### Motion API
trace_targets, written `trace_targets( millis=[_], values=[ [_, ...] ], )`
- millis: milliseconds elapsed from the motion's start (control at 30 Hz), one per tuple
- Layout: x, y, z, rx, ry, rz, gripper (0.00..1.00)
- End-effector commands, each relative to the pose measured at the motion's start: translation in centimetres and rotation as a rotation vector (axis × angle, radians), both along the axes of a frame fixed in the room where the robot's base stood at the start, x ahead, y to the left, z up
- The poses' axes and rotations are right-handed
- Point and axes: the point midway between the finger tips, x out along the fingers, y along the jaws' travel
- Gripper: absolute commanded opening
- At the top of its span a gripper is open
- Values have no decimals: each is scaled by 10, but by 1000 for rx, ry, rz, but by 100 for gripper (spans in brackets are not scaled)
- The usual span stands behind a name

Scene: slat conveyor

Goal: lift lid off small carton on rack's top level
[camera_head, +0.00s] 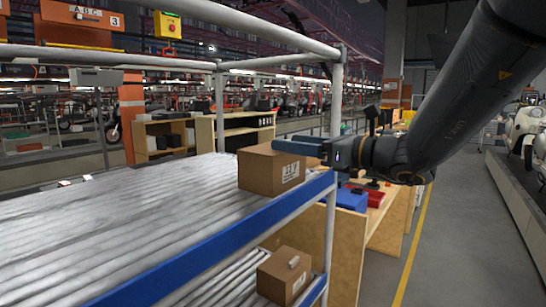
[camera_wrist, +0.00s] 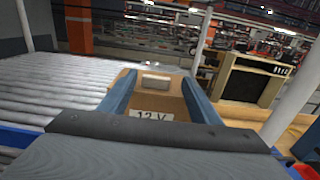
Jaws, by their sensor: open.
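A small brown carton (camera_head: 262,176) with a printed label stands on the rack's top level (camera_head: 110,215), near its right end. In the wrist view the carton's lid (camera_wrist: 143,98) carries a pale grip block (camera_wrist: 156,83), and the front label reads "12 V". My gripper (camera_head: 296,146) reaches in from the right at the height of the carton's top. In the wrist view the blue fingers of my gripper (camera_wrist: 157,92) are spread, one on each side of the lid. I cannot tell whether they touch it. In the head view the gripper hides the carton's upper right corner.
A blue rail (camera_head: 230,240) edges the top level, and a grey post (camera_head: 335,110) rises behind the gripper. The top rollers left of the carton are clear.

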Motion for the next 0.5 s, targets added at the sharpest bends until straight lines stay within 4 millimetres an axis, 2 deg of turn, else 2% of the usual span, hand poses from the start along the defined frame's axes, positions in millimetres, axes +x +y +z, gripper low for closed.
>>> trace_targets(
  millis=[267, 500],
  values=[
    [12, 19, 1, -1, 1, 3, 57],
    [26, 47, 3, 0, 3, 7, 57]
  ],
)
